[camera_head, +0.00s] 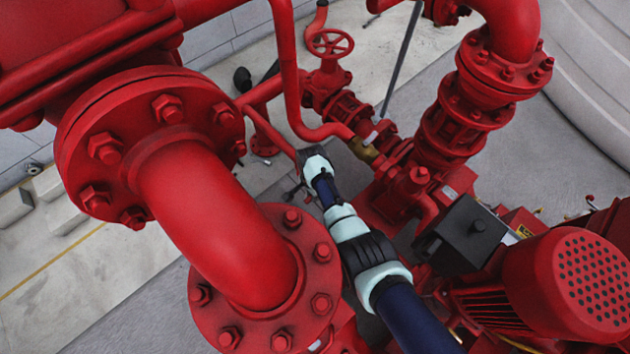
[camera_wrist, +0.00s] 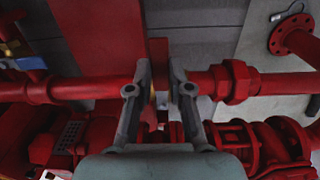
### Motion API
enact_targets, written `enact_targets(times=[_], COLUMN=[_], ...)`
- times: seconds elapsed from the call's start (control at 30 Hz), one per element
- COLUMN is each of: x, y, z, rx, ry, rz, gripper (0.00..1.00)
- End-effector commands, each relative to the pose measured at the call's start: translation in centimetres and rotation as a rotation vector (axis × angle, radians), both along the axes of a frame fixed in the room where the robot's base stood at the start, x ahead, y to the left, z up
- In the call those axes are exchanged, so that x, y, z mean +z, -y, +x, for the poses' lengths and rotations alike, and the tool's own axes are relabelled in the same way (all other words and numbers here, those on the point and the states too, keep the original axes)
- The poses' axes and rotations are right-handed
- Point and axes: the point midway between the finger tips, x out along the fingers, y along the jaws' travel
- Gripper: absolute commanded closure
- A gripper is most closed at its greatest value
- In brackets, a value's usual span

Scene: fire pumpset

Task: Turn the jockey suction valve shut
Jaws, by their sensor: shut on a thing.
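My arm reaches in from the lower right in the head view. My gripper (camera_head: 298,191) is at its far end, small and partly hidden, beside a thin red pipe. In the wrist view, the two grey fingers of my gripper (camera_wrist: 160,85) stand on either side of a small red and yellowish part (camera_wrist: 151,112), which I take for the handle of the jockey suction valve. The gripper is shut on it. The finger bodies and the pipework behind hide most of the valve, so its angle cannot be told.
A horizontal red pipe (camera_wrist: 75,89) with a hex fitting (camera_wrist: 236,82) runs behind the fingers. A large flanged red elbow (camera_head: 215,225) stands close left of my arm. A handwheel valve (camera_head: 330,43) is beyond, and a red motor (camera_head: 560,285) is at right. Bare floor (camera_head: 90,265) lies left.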

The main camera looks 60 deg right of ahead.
Motion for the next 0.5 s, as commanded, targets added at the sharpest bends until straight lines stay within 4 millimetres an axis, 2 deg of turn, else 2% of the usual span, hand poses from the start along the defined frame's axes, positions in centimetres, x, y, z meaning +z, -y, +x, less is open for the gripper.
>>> enact_targets(times=[0.1, 0.13, 0.27, 0.5], x=[-0.03, -0.03, -0.03, -0.02], y=[-0.01, -0.01, -0.01, -0.01], z=[-0.04, -0.04, -0.04, -0.04], rx=[-0.003, -0.002, -0.002, 0.000], ry=[0.000, 0.000, 0.000, 0.000], rz=[0.001, 0.001, 0.001, 0.001], gripper=[1.00, 0.79, 0.57, 0.55])
